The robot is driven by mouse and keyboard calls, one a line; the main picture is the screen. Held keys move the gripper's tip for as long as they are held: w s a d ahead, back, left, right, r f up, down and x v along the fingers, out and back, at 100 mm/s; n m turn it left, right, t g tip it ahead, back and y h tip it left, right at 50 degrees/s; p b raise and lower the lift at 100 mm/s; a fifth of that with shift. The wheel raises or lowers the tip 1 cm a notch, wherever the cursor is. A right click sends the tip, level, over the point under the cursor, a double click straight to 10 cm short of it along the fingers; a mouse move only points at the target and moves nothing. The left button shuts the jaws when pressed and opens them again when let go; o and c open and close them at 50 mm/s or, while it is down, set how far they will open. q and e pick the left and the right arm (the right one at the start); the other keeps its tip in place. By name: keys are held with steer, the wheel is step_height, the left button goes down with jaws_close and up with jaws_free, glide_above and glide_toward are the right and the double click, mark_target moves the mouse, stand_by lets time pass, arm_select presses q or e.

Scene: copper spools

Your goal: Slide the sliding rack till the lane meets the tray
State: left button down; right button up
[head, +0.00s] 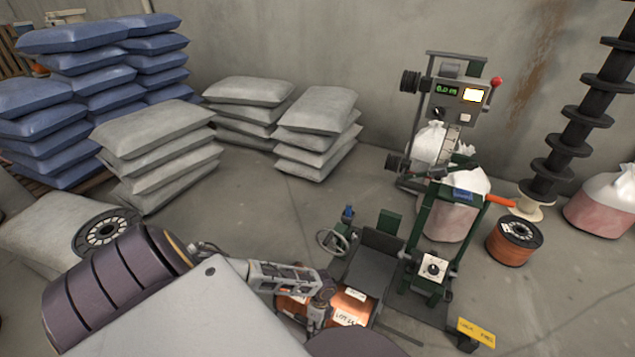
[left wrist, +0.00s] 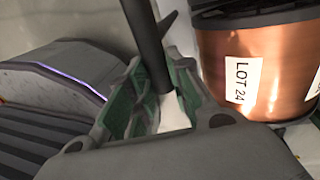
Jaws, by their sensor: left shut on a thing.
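My left gripper (head: 318,310) reaches in low at the middle of the head view, beside copper spools (head: 348,305) with white labels, which seem to stand on the sliding rack. In the left wrist view its green-padded fingers (left wrist: 165,100) are shut on a dark bar (left wrist: 148,35), apparently the rack's handle. A copper spool labelled LOT 24 (left wrist: 265,75) is just right of the bar. A dark grey tray-like plate (head: 378,252) lies behind the spools. My arm hides much of the rack, and I cannot tell whether a lane meets the tray. My right gripper is not in view.
A green-framed machine (head: 433,225) with a handwheel (head: 333,241) stands just beyond the spools. A control box (head: 458,103), a loose copper spool (head: 513,241) and a yellow sign (head: 476,332) are on the right. Grey sacks (head: 155,140) and blue sacks (head: 85,65) are stacked left.

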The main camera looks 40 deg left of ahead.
arm_select(q)
steer(key=c, duration=1.4)
jaws_free()
steer(key=shift+s+a, duration=0.1)
steer(key=shift+a, duration=0.2)
steer(key=shift+c, duration=0.2)
steer(key=shift+o, duration=0.7)
steer(key=shift+d, duration=0.1)
steer(key=shift+r, duration=0.15)
step_height(320, 180, up, 12)
steer(key=w, duration=0.2)
steer(key=shift+w+a+f, duration=0.15)
steer(key=shift+a+f, duration=0.1)
steer(key=shift+a, duration=0.1)
